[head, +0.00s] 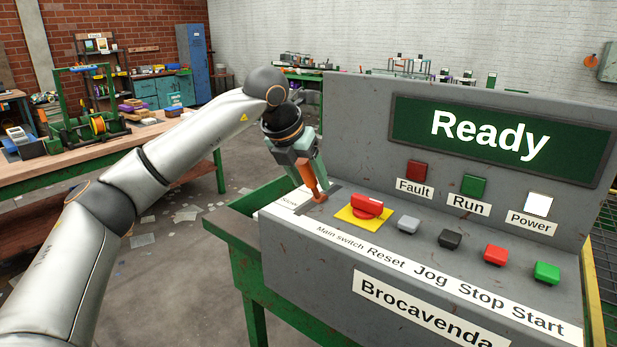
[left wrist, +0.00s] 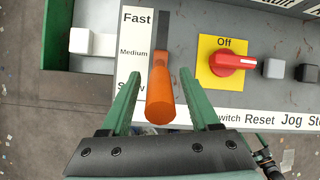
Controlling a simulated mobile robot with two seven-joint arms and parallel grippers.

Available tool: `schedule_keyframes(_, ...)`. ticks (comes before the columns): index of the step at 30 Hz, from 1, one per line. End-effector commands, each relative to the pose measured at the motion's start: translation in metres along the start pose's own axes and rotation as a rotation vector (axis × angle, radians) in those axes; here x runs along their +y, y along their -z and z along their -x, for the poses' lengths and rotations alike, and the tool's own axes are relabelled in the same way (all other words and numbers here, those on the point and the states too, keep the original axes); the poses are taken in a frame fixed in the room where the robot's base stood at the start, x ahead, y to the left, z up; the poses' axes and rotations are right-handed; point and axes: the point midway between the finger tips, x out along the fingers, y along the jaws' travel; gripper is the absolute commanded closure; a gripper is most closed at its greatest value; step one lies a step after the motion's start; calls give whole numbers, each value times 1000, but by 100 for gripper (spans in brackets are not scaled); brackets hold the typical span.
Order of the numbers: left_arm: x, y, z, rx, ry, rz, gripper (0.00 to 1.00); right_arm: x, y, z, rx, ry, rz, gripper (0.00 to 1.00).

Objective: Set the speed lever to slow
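The orange speed lever (head: 311,180) stands at the left end of the grey control panel, in a dark slot. In the left wrist view the lever (left wrist: 160,95) meets the slot beside the Medium label (left wrist: 134,53). The Fast label (left wrist: 138,17) is above, and the Slow label (left wrist: 130,84) is partly hidden by a finger. My left gripper (head: 305,165) is over the lever. In the left wrist view its green fingers (left wrist: 160,76) are open on both sides of the lever, with a visible gap at each side.
Right of the lever are the red main switch (head: 367,206) on a yellow plate, a grey Reset button (head: 408,224), a black Jog button (head: 449,239), a red Stop button (head: 495,255) and a green Start button (head: 547,273). The display (head: 490,137) reads Ready.

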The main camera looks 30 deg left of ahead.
Motion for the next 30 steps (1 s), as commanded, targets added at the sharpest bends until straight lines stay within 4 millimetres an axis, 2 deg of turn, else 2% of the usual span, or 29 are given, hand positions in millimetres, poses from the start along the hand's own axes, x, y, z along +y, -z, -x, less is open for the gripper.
schedule_keyframes(6,0,0,2,-1,0,0,38,0,-2,0,-3,-1,1,0)
schedule_keyframes(10,0,-1,13,-3,1,0,38,1,-2,0,-3,-1,1,0)
schedule_keyframes(21,0,-1,91,-4,0,1,38,1,-1,0,-3,-2,1,0)
schedule_keyframes(24,0,-1,108,-4,1,0,38,1,0,1,-3,-3,1,0)
schedule_keyframes(30,0,0,124,0,0,0,38,3,-1,2,-3,-5,1,0)
